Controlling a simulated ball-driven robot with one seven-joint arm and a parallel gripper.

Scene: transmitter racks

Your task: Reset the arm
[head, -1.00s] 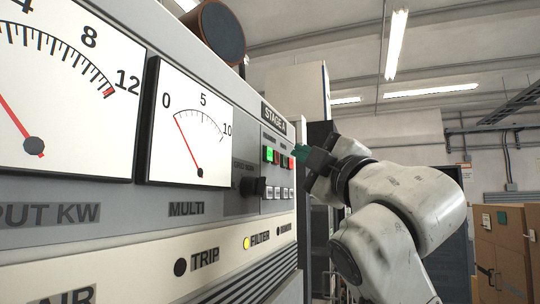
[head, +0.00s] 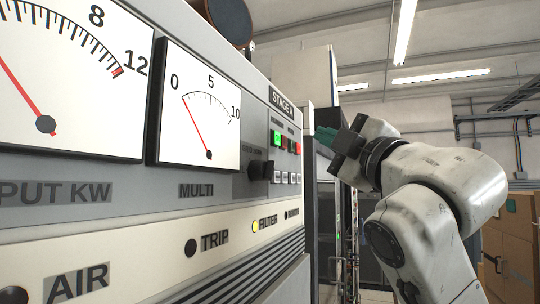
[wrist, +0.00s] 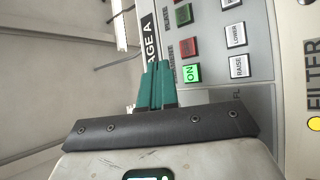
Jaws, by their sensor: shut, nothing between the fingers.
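My gripper (head: 325,137) is at the end of my raised white arm, right of the rack panel in the head view. Its green fingers are together with nothing between them; they also show in the wrist view (wrist: 159,84). In the head view the fingertips are near the panel's right end, close to the lit buttons. Whether they touch the panel cannot be told. In the wrist view the lit green ON button (wrist: 191,73) is just right of the fingertips, with a red button (wrist: 187,47) above it.
The rack panel carries a large meter (head: 70,85), a MULTI meter (head: 205,112), a black knob (head: 260,168) and a lit yellow FILTER lamp (head: 255,226). Brown cabinets (head: 510,245) stand at the far right. Open room shows behind my arm.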

